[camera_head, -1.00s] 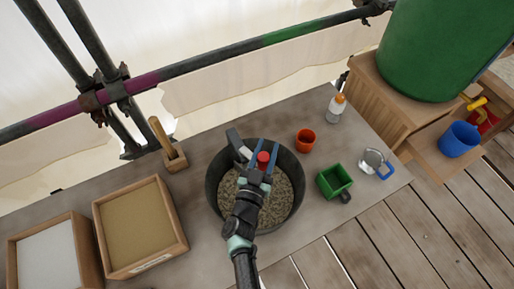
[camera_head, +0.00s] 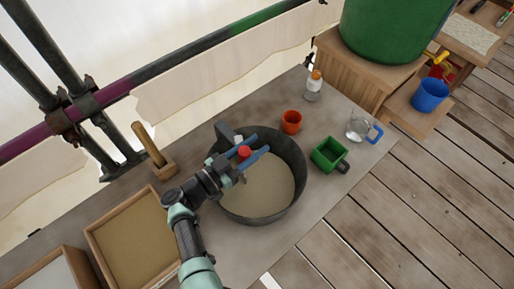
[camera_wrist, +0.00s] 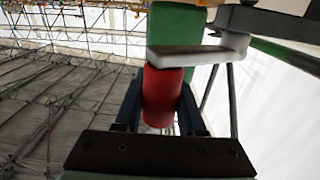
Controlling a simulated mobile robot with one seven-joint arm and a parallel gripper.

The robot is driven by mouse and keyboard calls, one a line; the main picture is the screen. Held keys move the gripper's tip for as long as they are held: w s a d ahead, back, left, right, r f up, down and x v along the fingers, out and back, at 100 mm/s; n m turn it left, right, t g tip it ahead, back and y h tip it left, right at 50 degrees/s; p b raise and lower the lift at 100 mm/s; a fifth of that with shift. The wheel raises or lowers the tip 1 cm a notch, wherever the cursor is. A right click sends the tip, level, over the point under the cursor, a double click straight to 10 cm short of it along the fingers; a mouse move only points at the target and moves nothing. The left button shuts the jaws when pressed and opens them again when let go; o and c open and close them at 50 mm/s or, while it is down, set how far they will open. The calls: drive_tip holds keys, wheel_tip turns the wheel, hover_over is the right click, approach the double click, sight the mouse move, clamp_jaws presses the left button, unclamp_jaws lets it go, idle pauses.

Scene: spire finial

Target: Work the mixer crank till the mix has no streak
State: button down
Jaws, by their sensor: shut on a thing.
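The mixer is a dark round tub (camera_head: 300,165) in the middle of the bench, with a grey crank fitting (camera_head: 226,132) at its far left rim. The mix (camera_head: 268,187) inside looks an even pale beige, with no streak visible in the part I see; my arm and gripper cover its left side. My gripper (camera_head: 250,148) has its blue fingers shut around the red crank knob (camera_head: 244,152), above the tub's left part. In the wrist view, the red knob (camera_wrist: 162,98) sits between the fingers, below a pale grey crank bar (camera_wrist: 200,55).
A wooden-handled tool (camera_head: 150,147) and a sand tray (camera_head: 128,240) are to the left. Scaffold poles (camera_head: 150,75) run behind.

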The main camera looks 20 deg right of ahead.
drive_tip(key=shift+a+m+g+h+b, duration=0.45)
drive_tip(key=shift+m+g+b, duration=0.45)
drive_tip(key=shift+g+b, duration=0.3)
drive_tip(key=shift+s+r, duration=0.1)
drive_tip(key=c, duration=0.5)
unclamp_jaws()
drive_tip(key=b+v, duration=0.2)
drive_tip(key=v, duration=1.1)
